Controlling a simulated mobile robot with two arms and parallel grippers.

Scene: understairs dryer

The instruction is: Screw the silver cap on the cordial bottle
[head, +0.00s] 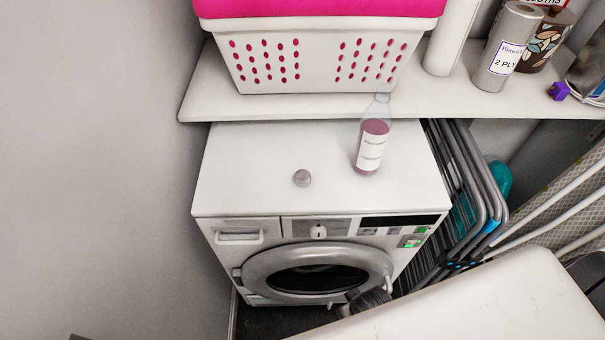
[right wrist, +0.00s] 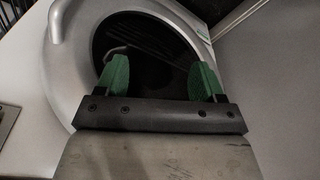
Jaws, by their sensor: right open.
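The cordial bottle (head: 371,145) stands upright on the white top of the dryer (head: 250,160), right of centre. It is clear with pink liquid and a pale label, and its neck (head: 382,97) has no cap on it. The silver cap (head: 302,178) lies on the dryer top to the left of the bottle and nearer the front edge, apart from it. My right gripper (right wrist: 160,78) is open and empty in front of the dryer's round door, below the top. In the head view only a dark part of it shows. My left gripper is not in view.
A shelf (head: 300,107) overhangs the back of the dryer and carries a white basket (head: 315,60) with pink contents and a paper roll (head: 508,45). A folded rack (head: 470,190) leans at the dryer's right side. A wall stands on the left.

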